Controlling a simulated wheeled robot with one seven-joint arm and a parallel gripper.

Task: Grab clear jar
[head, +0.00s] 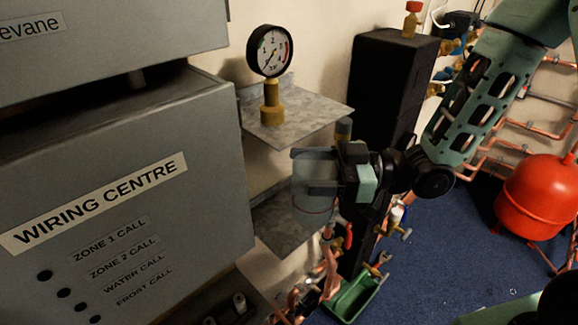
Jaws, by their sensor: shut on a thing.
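The clear jar (313,206) is a see-through cylinder near the middle of the head view. It looks upright, beside and in front of a lower grey metal shelf (277,228). My gripper (318,172) reaches in from the right and is shut on the jar's upper part. The dark fingers and wrist cover some of its right side. I cannot tell whether the jar's base touches the shelf.
A pressure gauge (270,52) on a brass fitting stands on the upper shelf (310,112), just above the jar. A grey wiring centre box (130,170) fills the left. A black column (385,85), copper pipes and a red vessel (540,198) are to the right. A green tray (357,300) is below.

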